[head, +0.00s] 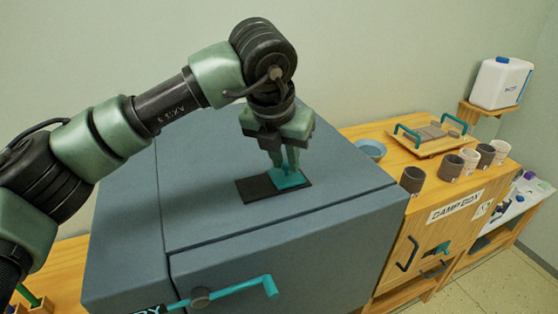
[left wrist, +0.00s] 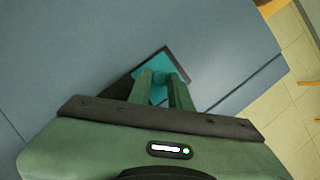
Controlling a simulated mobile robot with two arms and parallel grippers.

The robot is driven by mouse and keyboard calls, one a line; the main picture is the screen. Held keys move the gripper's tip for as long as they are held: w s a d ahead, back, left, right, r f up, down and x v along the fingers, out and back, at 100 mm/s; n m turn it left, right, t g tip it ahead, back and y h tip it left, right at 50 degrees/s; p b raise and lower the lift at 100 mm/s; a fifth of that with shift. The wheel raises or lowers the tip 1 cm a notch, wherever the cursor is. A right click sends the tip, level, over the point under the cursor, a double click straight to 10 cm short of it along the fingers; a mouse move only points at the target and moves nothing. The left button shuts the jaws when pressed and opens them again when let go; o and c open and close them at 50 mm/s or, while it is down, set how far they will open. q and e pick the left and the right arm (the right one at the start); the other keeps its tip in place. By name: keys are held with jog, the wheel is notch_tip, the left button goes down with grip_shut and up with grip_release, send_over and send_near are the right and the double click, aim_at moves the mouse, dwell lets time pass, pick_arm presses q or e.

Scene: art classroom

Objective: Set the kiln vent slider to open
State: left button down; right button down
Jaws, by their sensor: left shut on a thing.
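The kiln (head: 215,224) is a large blue-grey box with a flat top, and its top also fills much of the left wrist view (left wrist: 85,50). A dark vent plate (head: 257,192) lies on that top. The teal vent slider (head: 293,181) sits at the right part of the plate in the head view. It also shows between the fingers in the left wrist view (left wrist: 158,92). My left gripper (head: 287,168) points down from above and is shut on the slider. The fingers hide part of the slider. My right gripper is in neither view.
A teal handle (head: 240,289) crosses the kiln's front. To the right, a wooden damp box (head: 462,196) carries a blue bowl (head: 371,149), several cups (head: 412,180) and a tray with teal handles (head: 425,149). A white jug (head: 499,84) stands on a shelf.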

aim_at(284, 184)
pick_arm(q)
jog(key=c, duration=1.5)
grip_release()
jog(key=shift+d+r, duration=0.1)
jog(key=shift+d, duration=0.05)
jog(key=shift+o, duration=1)
jog(key=shift+w+d, duration=0.1)
jog(key=shift+d, duration=0.1)
jog(key=shift+a+r, duration=0.1)
jog(key=shift+a, duration=0.05)
jog(key=b+v, duration=0.2)
jog(key=v, duration=0.5)
jog(key=shift+r, duration=0.2)
